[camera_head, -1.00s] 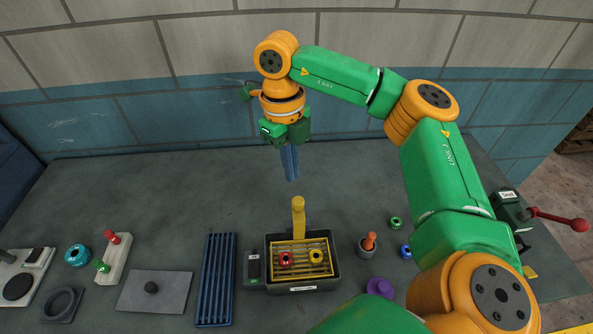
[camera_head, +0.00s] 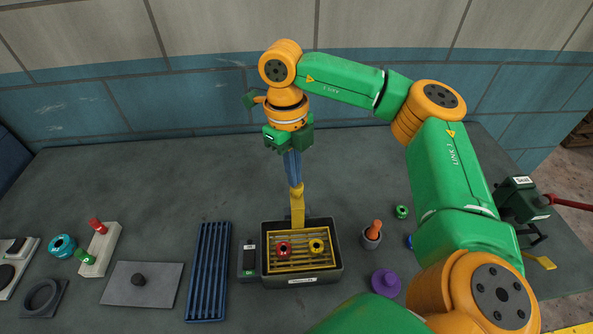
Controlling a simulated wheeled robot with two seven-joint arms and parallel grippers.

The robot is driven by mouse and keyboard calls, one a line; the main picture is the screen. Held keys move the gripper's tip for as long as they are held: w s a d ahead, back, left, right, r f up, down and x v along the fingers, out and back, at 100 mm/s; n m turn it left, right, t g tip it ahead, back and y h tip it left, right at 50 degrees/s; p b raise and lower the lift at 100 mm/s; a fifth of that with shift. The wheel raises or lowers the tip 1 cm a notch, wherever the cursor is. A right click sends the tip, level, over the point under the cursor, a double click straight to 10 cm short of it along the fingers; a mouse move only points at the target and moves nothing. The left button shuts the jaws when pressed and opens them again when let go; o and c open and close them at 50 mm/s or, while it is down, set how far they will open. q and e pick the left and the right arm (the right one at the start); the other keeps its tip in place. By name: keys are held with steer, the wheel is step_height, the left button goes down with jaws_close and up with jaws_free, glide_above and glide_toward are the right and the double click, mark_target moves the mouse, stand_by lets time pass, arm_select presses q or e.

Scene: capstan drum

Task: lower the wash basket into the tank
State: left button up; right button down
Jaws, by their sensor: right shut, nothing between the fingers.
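The yellow wash basket (camera_head: 283,264) has a slatted floor and a tall yellow handle (camera_head: 298,212) at its back. It sits within the walls of the dark tank (camera_head: 336,272), and a red ring part (camera_head: 283,248) and a yellow ring part (camera_head: 316,246) lie in it. How deep it sits is hard to tell. My right gripper (camera_head: 295,182) points down with its blue fingers at the top of the handle. The fingers are shut and empty; whether they touch the handle is unclear. My left gripper is out of view.
A blue rack (camera_head: 209,272) and a grey plate with a knob (camera_head: 120,284) lie left of the tank. A cup with an orange-handled tool (camera_head: 371,236) and a purple part (camera_head: 386,282) stand right of it. A red-levered device (camera_head: 524,200) is far right. The bench behind is clear.

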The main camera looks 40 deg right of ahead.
steer(key=shift+f, duration=0.1)
step_height(320, 180, down, 5)
steer(key=b, duration=0.4)
steer(key=shift+w+r+p, duration=0.15)
steer(key=shift+r+p, duration=0.15)
steer(key=shift+r, duration=0.1)
steer(key=w+r, duration=0.3)
steer(key=r, duration=0.4)
steer(key=shift+w+a+r+p, duration=0.2)
steer(key=shift+a+r+p, duration=0.15)
steer(key=shift+r+p, duration=0.05)
